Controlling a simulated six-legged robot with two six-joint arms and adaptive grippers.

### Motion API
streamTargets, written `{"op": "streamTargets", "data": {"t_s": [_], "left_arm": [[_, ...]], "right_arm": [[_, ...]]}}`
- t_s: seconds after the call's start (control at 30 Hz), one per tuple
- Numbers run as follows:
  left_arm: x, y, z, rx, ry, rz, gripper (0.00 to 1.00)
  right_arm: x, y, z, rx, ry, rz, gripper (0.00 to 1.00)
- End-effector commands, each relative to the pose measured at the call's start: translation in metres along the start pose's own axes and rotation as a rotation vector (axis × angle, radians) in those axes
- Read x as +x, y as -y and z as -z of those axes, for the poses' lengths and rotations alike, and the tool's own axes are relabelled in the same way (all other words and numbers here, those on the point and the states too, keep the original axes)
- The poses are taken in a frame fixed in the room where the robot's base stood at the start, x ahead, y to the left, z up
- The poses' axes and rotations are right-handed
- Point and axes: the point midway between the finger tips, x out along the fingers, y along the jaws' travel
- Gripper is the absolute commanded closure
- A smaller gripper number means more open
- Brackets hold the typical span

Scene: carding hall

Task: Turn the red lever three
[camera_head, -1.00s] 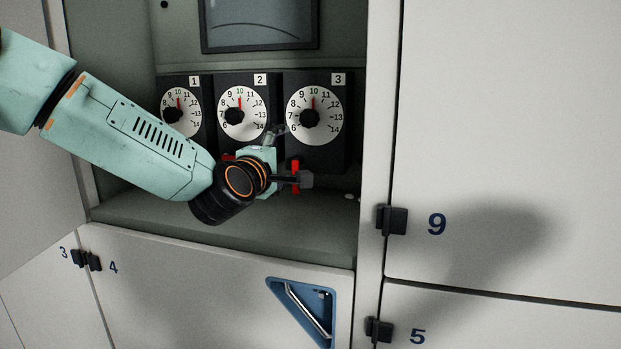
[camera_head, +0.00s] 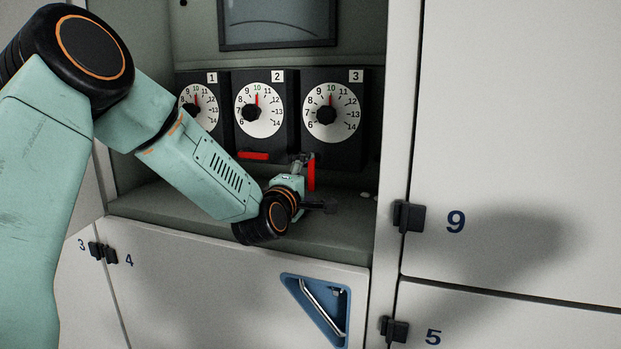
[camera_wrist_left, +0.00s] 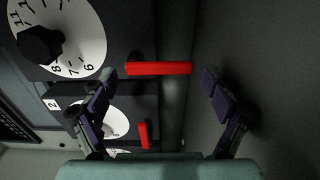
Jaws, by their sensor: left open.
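Red lever three (camera_head: 311,173) hangs straight down below the dial marked 3. In the wrist view, which is turned sideways, lever three (camera_wrist_left: 160,68) shows as a red bar in the gap between my left gripper's fingers, just beyond the tips. My left gripper (camera_head: 313,183) is open, with one finger above and one below beside the lever. No contact is visible; the exact gap in depth is unclear. The left gripper (camera_wrist_left: 160,92) also shows at both sides of the wrist view. My right gripper is not in view.
A second red lever (camera_head: 253,155) lies level below the dial marked 2, left of the gripper. Dial three (camera_head: 326,114) is above. The recess floor (camera_head: 190,212) lies below and the cabinet side wall (camera_head: 397,130) is right. A blue triangular handle recess (camera_head: 318,308) is below.

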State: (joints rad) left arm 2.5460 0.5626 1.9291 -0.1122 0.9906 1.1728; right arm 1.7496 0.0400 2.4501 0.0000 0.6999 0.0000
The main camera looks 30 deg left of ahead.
Motion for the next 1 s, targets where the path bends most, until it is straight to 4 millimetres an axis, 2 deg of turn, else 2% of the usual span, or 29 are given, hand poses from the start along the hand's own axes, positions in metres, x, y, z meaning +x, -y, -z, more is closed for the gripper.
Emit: {"op": "streamTargets", "data": {"t_s": [0.2,0.57,1.0], "left_arm": [[0.020,0.000,0.000,0.002,-0.001,0.000,0.12],[0.024,0.000,0.000,0.000,0.000,0.001,0.12],[0.023,0.002,0.001,-0.002,-0.002,0.005,0.49]], "right_arm": [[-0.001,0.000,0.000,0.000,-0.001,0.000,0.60],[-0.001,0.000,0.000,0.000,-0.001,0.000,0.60],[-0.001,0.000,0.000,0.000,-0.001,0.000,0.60]]}}
